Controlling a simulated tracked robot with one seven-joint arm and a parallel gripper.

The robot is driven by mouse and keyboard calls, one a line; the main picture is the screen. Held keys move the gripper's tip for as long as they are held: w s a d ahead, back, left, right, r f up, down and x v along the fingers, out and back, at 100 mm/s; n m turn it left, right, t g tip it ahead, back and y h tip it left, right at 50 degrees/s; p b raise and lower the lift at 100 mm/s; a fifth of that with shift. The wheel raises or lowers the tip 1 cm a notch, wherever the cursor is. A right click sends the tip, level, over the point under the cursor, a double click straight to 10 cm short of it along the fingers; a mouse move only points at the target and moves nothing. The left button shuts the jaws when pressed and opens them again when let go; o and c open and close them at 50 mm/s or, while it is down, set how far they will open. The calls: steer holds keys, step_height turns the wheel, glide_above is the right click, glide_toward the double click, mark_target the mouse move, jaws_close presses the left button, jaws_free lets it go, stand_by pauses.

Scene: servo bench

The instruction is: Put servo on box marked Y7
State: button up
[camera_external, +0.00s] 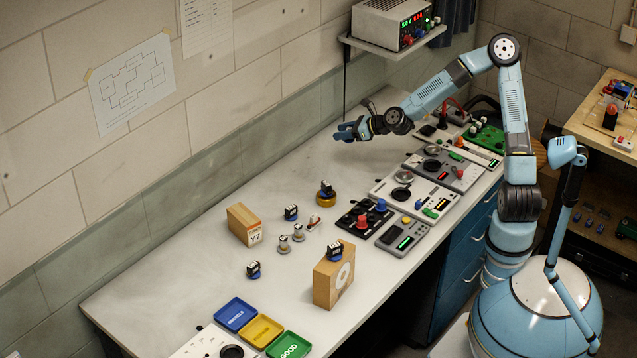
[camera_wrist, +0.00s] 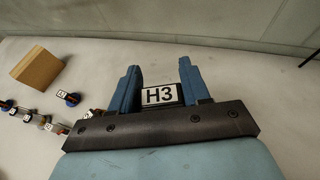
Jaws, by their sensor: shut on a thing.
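The box marked Y7 (camera_external: 240,222) is a small tan wooden block lying on the bench left of centre; its top is bare. It also shows at the upper left of the wrist view (camera_wrist: 36,69), label hidden there. My gripper (camera_external: 346,133) is raised over the far part of the bench, well behind and to the right of that box. In the wrist view its blue fingers (camera_wrist: 160,92) are shut on a dark servo with a white H3 label (camera_wrist: 159,95). Other black-and-blue servos stand on the bench, one beside the Y7 box (camera_external: 291,213) and one nearer the front (camera_external: 253,270).
A taller box with a white ring (camera_external: 326,283) has a servo on top. Another servo sits on a yellow ring (camera_external: 326,198). Small labelled parts (camera_external: 298,233) stand between. Coloured trays (camera_external: 261,331) lie in front; instrument panels line the right. Bench left of Y7 is clear.

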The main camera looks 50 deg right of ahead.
steer(key=s+a+r+n+g+y, duration=0.2)
steer(key=a+n+y, duration=0.1)
steer(key=a, duration=1)
steer(key=s+a+r+n+g+y, duration=0.2)
steer(key=a+r+n+g, duration=0.1)
steer(key=a, duration=1)
steer(key=s+a+r+n+g+y, duration=0.2)
steer(key=a+n+y, duration=0.1)
steer(key=a, duration=1)
glide_above(238, 216)
steer(key=s, duration=0.1)
steer(key=f, duration=0.8)
steer(key=shift+s+d+f, duration=0.15)
steer(key=shift+s+d, duration=0.05)
steer(key=shift+d, duration=0.2)
steer(key=shift+w+a+f+n, duration=0.3)
steer(key=shift+w+f, duration=0.1)
steer(key=shift+f, duration=0.15)
steer(key=shift+w+f, duration=0.15)
steer(key=shift+f, duration=0.1)
steer(key=shift+w+a+f, duration=0.1)
steer(key=shift+f, duration=1.5)
steer(key=shift+f, duration=0.1)
steer(key=o, duration=1.1)
steer(key=shift+c, duration=0.2)
